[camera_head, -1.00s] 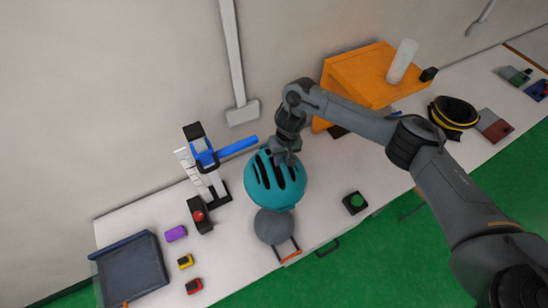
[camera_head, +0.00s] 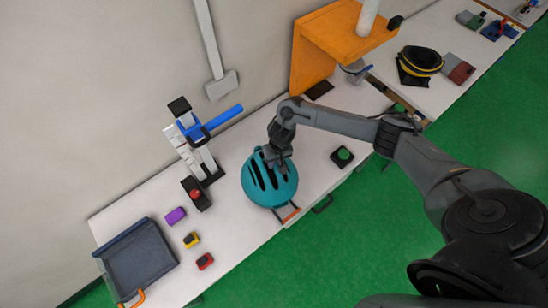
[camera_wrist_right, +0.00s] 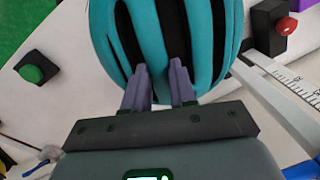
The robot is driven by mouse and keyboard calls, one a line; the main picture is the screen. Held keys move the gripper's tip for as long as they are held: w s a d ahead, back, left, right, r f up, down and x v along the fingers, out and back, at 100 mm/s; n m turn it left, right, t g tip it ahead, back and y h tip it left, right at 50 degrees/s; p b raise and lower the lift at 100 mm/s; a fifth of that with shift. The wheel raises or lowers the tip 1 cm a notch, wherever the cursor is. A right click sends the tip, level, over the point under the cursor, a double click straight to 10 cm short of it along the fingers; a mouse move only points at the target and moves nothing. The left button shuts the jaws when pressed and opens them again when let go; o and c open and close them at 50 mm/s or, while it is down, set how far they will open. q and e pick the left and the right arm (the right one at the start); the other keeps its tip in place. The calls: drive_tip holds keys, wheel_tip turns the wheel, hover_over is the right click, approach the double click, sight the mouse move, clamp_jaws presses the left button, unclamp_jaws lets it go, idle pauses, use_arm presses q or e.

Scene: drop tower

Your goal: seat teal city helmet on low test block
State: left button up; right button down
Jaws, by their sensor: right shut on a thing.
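The teal helmet (camera_head: 258,192), with dark vent slots, is over the white table in the head view. My right gripper (camera_head: 274,161) is shut on it from above. In the right wrist view the helmet (camera_wrist_right: 207,40) fills the top middle, with both fingers of the gripper (camera_wrist_right: 160,88) at its vents. The low test block is not visible; the helmet covers the spot in front of the orange-handled piece (camera_head: 291,214). I cannot tell whether the helmet touches anything below. My left gripper is not in view.
A tower with a blue arm (camera_head: 222,118) stands left of the helmet, near a red button box (camera_head: 197,194). A green button (camera_head: 343,154) is to the right. A dark tray (camera_head: 140,258) and small coloured blocks lie at left. An orange shelf (camera_head: 335,38) stands behind.

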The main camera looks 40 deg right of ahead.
drive_tip(key=shift+f, duration=0.9)
wheel_tip(320, 180, down, 6)
drive_tip(key=b, duration=0.4)
drive_tip(key=shift+r, duration=0.15)
wheel_tip(320, 180, down, 2)
drive_tip(key=b, duration=0.3)
drive_tip(key=shift+f, duration=0.2)
drive_tip(key=shift+f+b, duration=0.7)
drive_tip(key=shift+f, duration=0.4)
drive_tip(key=shift+a+r, duration=0.1)
drive_tip(key=shift+p, duration=0.4)
drive_tip(key=shift+p, duration=0.4)
drive_tip(key=shift+f, duration=0.25)
